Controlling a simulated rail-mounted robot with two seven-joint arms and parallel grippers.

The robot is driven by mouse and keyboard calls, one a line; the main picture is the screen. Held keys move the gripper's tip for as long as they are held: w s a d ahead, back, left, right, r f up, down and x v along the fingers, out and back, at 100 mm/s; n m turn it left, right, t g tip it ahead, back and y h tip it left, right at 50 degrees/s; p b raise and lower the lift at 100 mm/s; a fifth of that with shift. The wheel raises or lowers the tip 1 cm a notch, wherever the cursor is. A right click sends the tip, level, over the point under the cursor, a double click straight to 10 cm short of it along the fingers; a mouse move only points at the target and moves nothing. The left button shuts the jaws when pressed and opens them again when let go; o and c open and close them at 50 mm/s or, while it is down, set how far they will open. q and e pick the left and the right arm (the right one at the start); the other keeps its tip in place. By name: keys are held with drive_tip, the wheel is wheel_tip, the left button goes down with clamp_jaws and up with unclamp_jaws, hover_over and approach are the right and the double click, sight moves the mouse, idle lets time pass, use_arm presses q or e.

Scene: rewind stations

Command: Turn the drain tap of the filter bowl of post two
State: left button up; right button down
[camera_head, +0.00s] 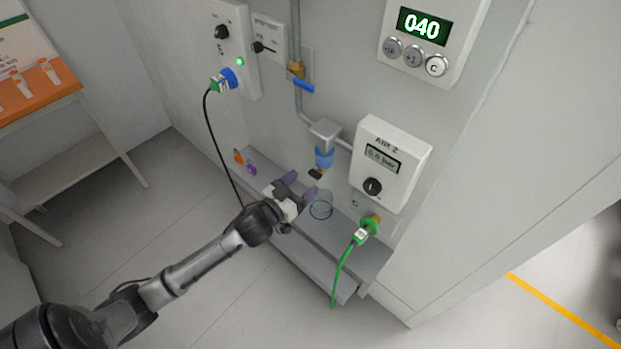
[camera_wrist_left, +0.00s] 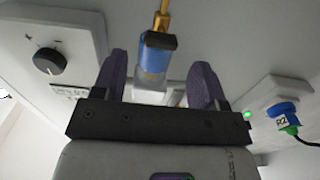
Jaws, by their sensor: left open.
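The filter bowl (camera_head: 324,158) is a blue cup under a grey square head on the pipe. In the left wrist view the two purple fingers of the gripper (camera_wrist_left: 160,66) stand apart. My right gripper is not in view.
A clear beaker (camera_head: 321,206) stands on the grey shelf (camera_head: 314,242) below the tap. The AIR 2 box (camera_head: 390,160) is to the right, above a green hose (camera_head: 345,257). A blue-handled valve (camera_head: 302,85) is above. A black cable (camera_head: 219,145) hangs at left.

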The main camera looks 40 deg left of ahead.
sight(312, 176)
use_arm(q)
drive_tip(key=w, duration=0.3)
drive_tip(key=shift+w, duration=0.15)
drive_tip(key=shift+w+b, duration=0.25)
drive_tip(key=shift+b, duration=0.05)
drive_tip(key=shift+c, duration=0.5)
drive_tip(key=c, duration=0.8)
